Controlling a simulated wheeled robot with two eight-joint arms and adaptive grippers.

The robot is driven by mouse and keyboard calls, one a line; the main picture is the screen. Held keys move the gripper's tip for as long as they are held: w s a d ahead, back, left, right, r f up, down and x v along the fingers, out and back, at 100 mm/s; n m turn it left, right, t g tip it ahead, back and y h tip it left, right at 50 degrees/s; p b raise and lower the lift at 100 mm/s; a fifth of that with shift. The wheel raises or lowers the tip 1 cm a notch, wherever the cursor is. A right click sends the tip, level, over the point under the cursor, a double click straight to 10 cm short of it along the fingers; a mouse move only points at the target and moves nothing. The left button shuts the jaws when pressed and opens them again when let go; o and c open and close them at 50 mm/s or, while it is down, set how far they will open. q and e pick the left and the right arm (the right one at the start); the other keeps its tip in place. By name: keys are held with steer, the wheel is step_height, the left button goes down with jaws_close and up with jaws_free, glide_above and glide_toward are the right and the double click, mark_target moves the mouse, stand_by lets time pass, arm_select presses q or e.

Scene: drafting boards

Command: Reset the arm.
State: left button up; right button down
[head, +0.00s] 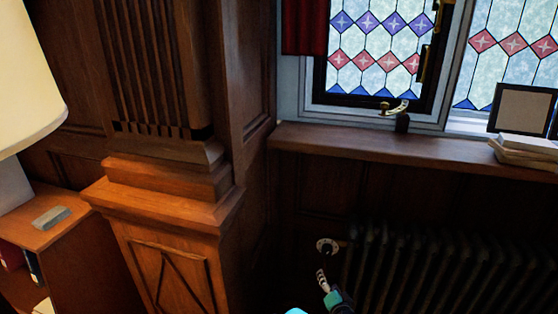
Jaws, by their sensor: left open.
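My left gripper (322,277) shows small at the bottom of the head view, right of the middle. It is a pale, dark-banded tool with a teal part behind it, and the rest of its arm is cut off by the lower edge. It is open, and I see nothing held in it. Its tips point up toward a round pale valve knob (327,246) beside the radiator; in the picture they lie just below it, and I cannot tell the depth between them. My right gripper is not in view.
A dark ribbed radiator (440,268) stands under a wooden window sill (400,146). The sill bears a picture frame (523,109) and books (524,152) at right. A carved wooden pillar (168,210) stands left of centre. A shelf (72,236) and lampshade (25,80) are at far left.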

arm_select(q)
steer(key=a+r+n+g+y, duration=0.1)
steer(key=a+r+n+g, duration=0.1)
steer(key=a+r, duration=0.9)
steer(key=s+a+r+n+g, duration=0.1)
steer(key=s+a+r, duration=0.3)
steer(key=a, duration=0.3)
steer(key=s+a+r+n+g, duration=0.2)
steer(key=s+a+r, duration=0.15)
steer(key=a, duration=0.35)
steer(key=s+a+n+g+h, duration=0.1)
steer(key=s+a, duration=0.4)
steer(key=s, duration=0.7)
steer(key=s+a+n+g+h, duration=0.1)
steer(key=s+a+n, duration=0.2)
steer(key=s, duration=0.9)
steer(key=shift+a+r, duration=0.25)
steer(key=shift+a, duration=0.9)
steer(key=shift+s, duration=0.1)
